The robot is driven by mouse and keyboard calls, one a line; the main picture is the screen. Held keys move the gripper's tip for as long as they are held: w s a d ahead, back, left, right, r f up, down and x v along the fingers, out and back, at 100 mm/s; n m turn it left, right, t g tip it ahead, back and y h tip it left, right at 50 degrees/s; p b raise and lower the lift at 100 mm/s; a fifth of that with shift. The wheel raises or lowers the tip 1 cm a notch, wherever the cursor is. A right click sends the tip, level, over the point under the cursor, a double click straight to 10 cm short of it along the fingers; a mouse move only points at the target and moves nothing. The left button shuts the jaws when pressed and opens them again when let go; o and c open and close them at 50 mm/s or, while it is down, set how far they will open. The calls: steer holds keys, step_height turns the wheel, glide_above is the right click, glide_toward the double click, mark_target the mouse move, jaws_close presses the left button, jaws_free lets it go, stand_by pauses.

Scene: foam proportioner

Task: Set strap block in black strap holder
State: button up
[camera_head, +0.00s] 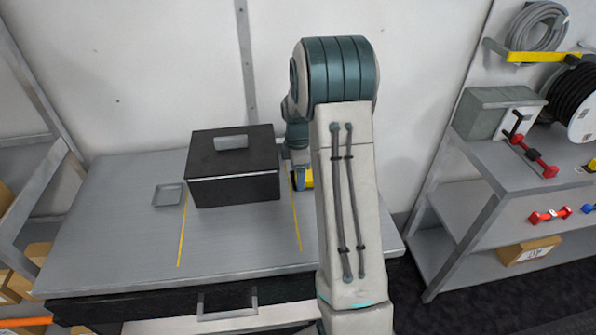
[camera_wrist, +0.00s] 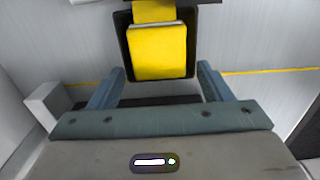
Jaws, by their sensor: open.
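The yellow strap block (camera_wrist: 158,52) shows in the wrist view, inside the outline of the black strap holder (camera_wrist: 162,88). A yellow strap piece (camera_wrist: 153,11) runs up behind a pale edge at its top. My gripper (camera_wrist: 161,72) is open, with one finger to each side of the block and holder; I see no finger touching them. In the head view, a yellow part (camera_head: 308,179) shows beside my gripper, right of the large black box (camera_head: 234,185). My arm hides most of that spot, including the holder.
The grey table (camera_head: 110,225) carries the black box, with a small grey block (camera_head: 231,142) on its lid, and a shallow grey tray (camera_head: 168,195). The table front is clear. A shelf unit (camera_head: 470,200) with a hose reel stands at right.

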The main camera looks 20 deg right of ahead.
step_height(320, 180, up, 12)
steer(key=b, duration=0.1)
steer(key=s+a+r+m+t, duration=0.1)
steer(key=s+a+r+m, duration=0.6)
steer(key=s, duration=0.4)
steer(key=s+a+f+m+t, duration=0.1)
steer(key=s+a+m, duration=0.2)
steer(key=s, duration=0.4)
steer(key=s+a+f+m+t, duration=0.1)
steer(key=s+a+m, duration=0.3)
steer(key=s, duration=0.4)
steer(key=shift+s+f+m, duration=0.15)
steer(key=shift+f+m, duration=0.25)
steer(key=shift+f, duration=0.25)
